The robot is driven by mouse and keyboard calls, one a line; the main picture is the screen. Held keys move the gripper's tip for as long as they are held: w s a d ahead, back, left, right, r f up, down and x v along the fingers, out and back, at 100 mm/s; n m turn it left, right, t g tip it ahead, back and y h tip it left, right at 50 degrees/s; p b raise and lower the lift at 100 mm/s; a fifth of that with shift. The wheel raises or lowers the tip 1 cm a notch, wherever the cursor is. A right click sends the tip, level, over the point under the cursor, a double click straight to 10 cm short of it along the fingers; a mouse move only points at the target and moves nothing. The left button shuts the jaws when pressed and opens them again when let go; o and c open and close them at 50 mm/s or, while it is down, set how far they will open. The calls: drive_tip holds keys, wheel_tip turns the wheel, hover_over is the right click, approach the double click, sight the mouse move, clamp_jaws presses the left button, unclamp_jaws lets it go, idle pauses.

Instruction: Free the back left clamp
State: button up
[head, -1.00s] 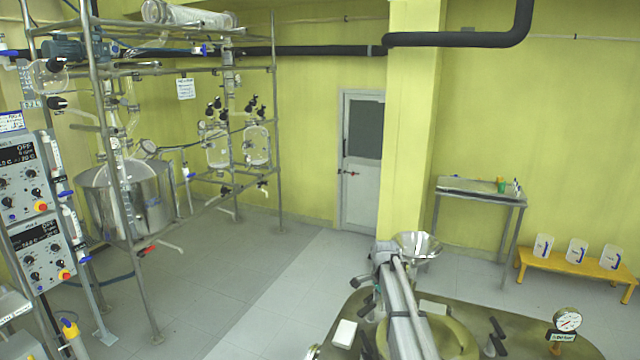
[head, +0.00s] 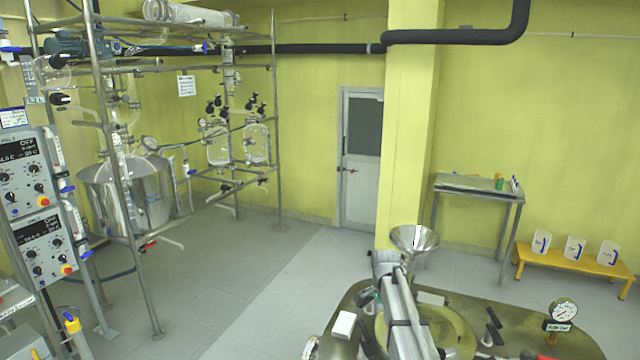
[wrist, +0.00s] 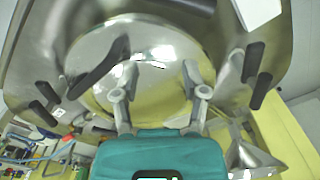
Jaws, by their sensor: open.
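My gripper (wrist: 160,82) is open and empty in the wrist view, with its two grey fingers apart over the shiny domed lid (wrist: 150,62) of a steel vessel. Black clamp handles sit around the lid's rim: one at the upper left (wrist: 100,66), one at the lower left (wrist: 44,114), and one at the right (wrist: 254,64). No clamp lies between the fingers. In the head view my arm (head: 402,305) reaches over the vessel top (head: 465,325) and hides part of it. Black handles (head: 493,335) show on its right side. I cannot tell which clamp is the back left one.
A steel funnel (head: 414,239) stands just behind my arm, and a pressure gauge (head: 562,311) stands at the vessel's right. A glass reactor rack (head: 125,200) is at the left. A steel table (head: 478,188) and yellow bench (head: 575,260) are at the right. The floor between is clear.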

drive_tip(key=s+f+n+b, duration=0.2)
drive_tip(key=s+n, duration=0.2)
drive_tip(key=s, duration=0.4)
drive_tip(key=s+a+f+n+b, duration=0.1)
drive_tip(key=s+f+n+b, duration=0.2)
drive_tip(key=s, duration=0.6)
drive_tip(key=s+f+n+b, duration=0.3)
drive_tip(key=s+n, duration=0.2)
drive_tip(key=s, duration=0.4)
drive_tip(key=shift+a+f, duration=0.15)
drive_tip(key=shift+a, duration=0.15)
drive_tip(key=shift+o, duration=0.2)
drive_tip(key=shift+a, duration=0.1)
